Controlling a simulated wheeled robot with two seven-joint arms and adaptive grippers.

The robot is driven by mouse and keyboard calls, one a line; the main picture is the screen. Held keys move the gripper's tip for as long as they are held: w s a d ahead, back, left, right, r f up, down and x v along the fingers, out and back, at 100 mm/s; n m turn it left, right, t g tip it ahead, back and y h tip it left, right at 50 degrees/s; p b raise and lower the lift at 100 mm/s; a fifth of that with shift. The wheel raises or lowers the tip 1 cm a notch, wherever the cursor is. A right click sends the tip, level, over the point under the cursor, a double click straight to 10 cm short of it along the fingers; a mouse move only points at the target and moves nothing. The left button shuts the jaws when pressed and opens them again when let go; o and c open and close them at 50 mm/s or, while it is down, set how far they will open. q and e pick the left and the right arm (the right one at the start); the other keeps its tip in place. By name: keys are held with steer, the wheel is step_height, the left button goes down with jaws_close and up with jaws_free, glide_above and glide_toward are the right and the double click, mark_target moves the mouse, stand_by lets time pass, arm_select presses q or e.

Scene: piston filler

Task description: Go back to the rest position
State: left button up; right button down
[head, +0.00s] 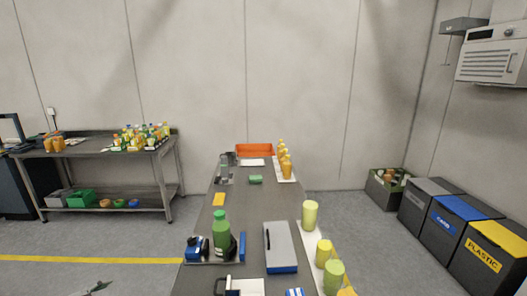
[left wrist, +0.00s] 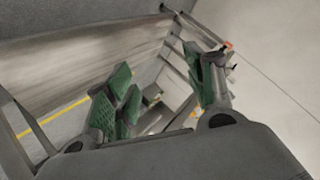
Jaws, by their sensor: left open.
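My left gripper (left wrist: 158,88) is open and empty in the left wrist view, with its green-padded fingers spread wide apart. Nothing is between the fingers. In the head view only a small tip of what looks like my left gripper (head: 96,288) shows at the bottom left edge, over the floor and clear of the long table. My right gripper is in neither view.
The long grey table (head: 205,213) holds a green bottle (head: 221,232), a grey-blue case (head: 281,247), green-yellow cups (head: 310,215) and an orange tray (head: 254,150). A shelf bench (head: 95,152) stands at left, bins (head: 455,226) at right. Floor between bench and table is clear.

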arm_select(q)
steer(key=s+a+f+n+g+y, duration=0.15)
steer(key=s+a+f+y, duration=0.3)
steer(key=s+a, duration=0.45)
steer(key=s+a+f+n+y, duration=0.25)
steer(key=s+a+f, duration=0.25)
steer(key=s+a, duration=0.45)
steer(key=s+a+f+n+g+y, duration=0.1)
steer(key=s+a+g+y, duration=0.2)
steer(key=s+a, duration=0.7)
steer(key=s+a+f+n+g+y, duration=0.1)
steer(key=s+a+g+y, duration=0.4)
steer(key=s, duration=0.9)
steer(key=s+d+f+n+h, duration=0.1)
steer(key=s+d+f+h, duration=0.3)
steer(key=d+f, duration=0.95)
steer(key=s+d+f+h, duration=0.35)
steer(key=d+f, duration=0.65)
steer(key=d, duration=0.7)
steer(key=s+d+f+h, duration=0.1)
steer(key=d+f, duration=0.1)
steer(key=d, duration=1)
steer(key=s+d+f+n+h, duration=0.1)
steer(key=d+f, duration=0.2)
steer(key=d, duration=0.9)
steer(key=s+d+f+n+h, duration=0.1)
steer(key=d+f+h, duration=0.1)
steer(key=d, duration=1)
steer(key=shift+d+f, duration=0.25)
steer(key=shift+f, duration=0.25)
